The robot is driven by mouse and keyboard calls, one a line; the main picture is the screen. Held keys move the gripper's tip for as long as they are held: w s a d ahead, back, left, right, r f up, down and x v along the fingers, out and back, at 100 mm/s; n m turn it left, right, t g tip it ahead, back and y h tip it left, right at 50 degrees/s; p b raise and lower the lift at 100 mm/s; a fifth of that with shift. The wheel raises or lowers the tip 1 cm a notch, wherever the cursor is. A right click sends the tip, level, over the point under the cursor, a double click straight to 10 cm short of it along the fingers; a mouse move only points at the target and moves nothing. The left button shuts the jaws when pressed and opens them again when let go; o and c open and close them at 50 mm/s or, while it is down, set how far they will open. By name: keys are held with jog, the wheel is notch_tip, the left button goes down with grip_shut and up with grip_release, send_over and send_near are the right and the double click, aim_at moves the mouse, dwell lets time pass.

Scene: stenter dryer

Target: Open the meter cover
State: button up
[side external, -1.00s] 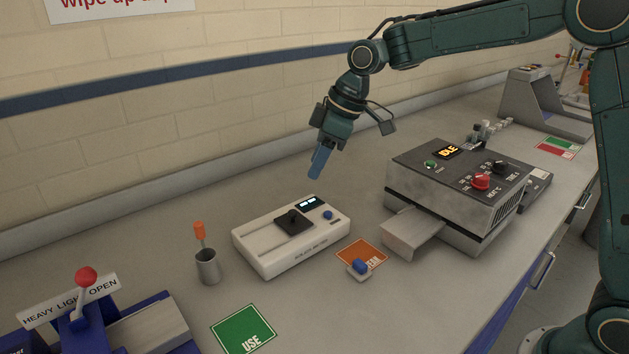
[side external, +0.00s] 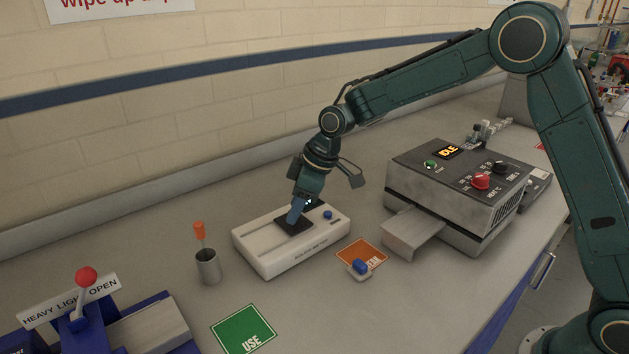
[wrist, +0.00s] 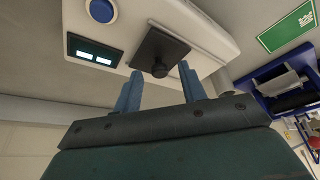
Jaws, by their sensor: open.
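The white meter (side external: 280,250) sits on the bench, with a black square cover (side external: 293,225) on its top. In the wrist view the cover (wrist: 150,47) lies flat and has a round black knob (wrist: 160,70). My gripper (side external: 294,220) is down at the cover in the side view and hides the knob there. In the wrist view its two blue fingers (wrist: 160,78) are apart, one on each side of the knob. Whether they touch the cover I cannot tell.
On the meter are a blue button (side external: 328,215) and a lit display (wrist: 93,50). A cup with an orange-handled tool (side external: 207,265) stands to the left. A green USE card (side external: 243,329) and an orange card (side external: 365,253) lie in front. A grey machine reading IDLE (side external: 450,200) stands to the right.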

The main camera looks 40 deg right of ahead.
grip_shut()
jog(key=shift+a, duration=3.45)
grip_release()
jog(key=v, duration=1.4)
